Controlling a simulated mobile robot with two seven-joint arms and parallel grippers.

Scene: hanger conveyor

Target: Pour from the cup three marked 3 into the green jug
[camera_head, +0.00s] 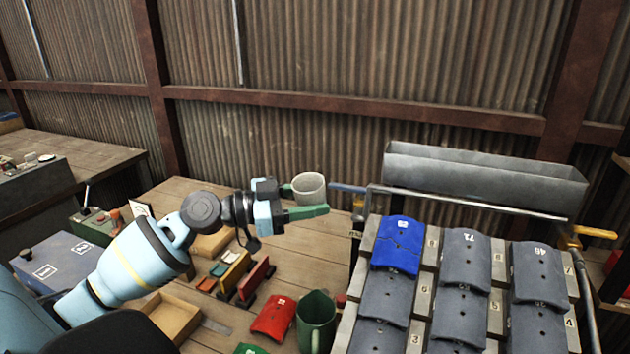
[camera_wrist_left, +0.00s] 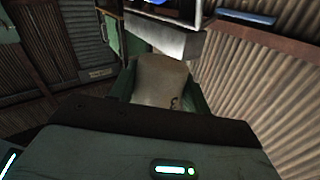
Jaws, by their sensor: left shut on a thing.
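A pale cream cup (camera_head: 309,189) is held upright, or nearly so, between the green fingers of my left gripper (camera_head: 306,200). In the left wrist view the cup (camera_wrist_left: 160,78) sits between both fingers, with a small dark mark on its side that I cannot read for certain. The green jug (camera_head: 317,320) stands on the wooden table at the lower middle, below and nearer than the cup, with its open mouth up. The cup is apart from the jug. The inside of the cup is hidden. My right gripper is not in view.
A rack of grey tiles (camera_head: 465,258) with one blue tile (camera_head: 398,244) stands right of the jug. A red tile (camera_head: 273,317) lies just left of it. An empty wooden tray (camera_head: 170,318) lies further left. A metal trough (camera_head: 480,182) is behind the rack.

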